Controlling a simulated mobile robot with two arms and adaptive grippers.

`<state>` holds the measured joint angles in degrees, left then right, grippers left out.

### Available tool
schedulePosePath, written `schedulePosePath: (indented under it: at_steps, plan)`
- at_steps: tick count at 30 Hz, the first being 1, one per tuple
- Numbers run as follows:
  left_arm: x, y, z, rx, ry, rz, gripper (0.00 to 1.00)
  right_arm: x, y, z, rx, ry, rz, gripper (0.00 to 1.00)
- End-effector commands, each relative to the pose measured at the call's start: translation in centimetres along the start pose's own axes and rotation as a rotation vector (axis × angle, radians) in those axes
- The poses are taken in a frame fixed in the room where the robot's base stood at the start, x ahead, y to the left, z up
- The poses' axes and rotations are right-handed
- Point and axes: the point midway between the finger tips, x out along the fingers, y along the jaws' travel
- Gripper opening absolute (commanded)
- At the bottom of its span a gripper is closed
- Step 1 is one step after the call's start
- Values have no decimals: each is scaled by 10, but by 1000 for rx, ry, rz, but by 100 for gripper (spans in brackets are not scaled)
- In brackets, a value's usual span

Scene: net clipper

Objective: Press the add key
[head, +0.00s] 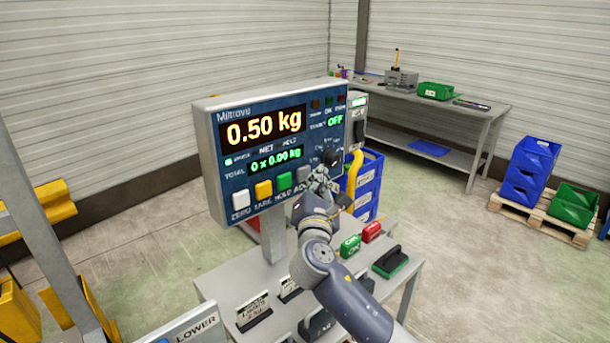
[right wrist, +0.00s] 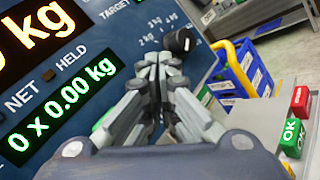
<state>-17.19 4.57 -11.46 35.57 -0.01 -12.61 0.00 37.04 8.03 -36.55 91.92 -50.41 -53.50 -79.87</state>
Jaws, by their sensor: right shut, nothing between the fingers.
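The scale display panel (head: 208,140) stands on a post above the grey bench. It reads 0.50 kg, target OFF, and total 0 x 0.00 kg. Along its lower edge are a white ZERO key (head: 241,199), a yellow TARE key (head: 264,190), a green HOLD key (head: 284,181) and a grey ADD key (head: 303,174), partly beside my gripper. My right gripper (head: 318,178) is shut and empty, close in front of the panel just right of the ADD key. In the right wrist view the closed fingers (right wrist: 158,75) point at the panel and hide the ADD key. My left gripper is not in view.
A black knob (head: 331,157) sits on the panel right of the gripper. Blue bins (head: 368,185) stand behind.

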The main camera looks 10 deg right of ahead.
Motion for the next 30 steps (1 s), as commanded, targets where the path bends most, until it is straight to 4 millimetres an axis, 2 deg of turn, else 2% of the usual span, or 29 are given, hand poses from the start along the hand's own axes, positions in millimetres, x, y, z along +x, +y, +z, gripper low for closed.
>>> schedulePosePath:
  at_steps: [30]
  plan:
    - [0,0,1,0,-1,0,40,6,4,-4,0,0,0,0]
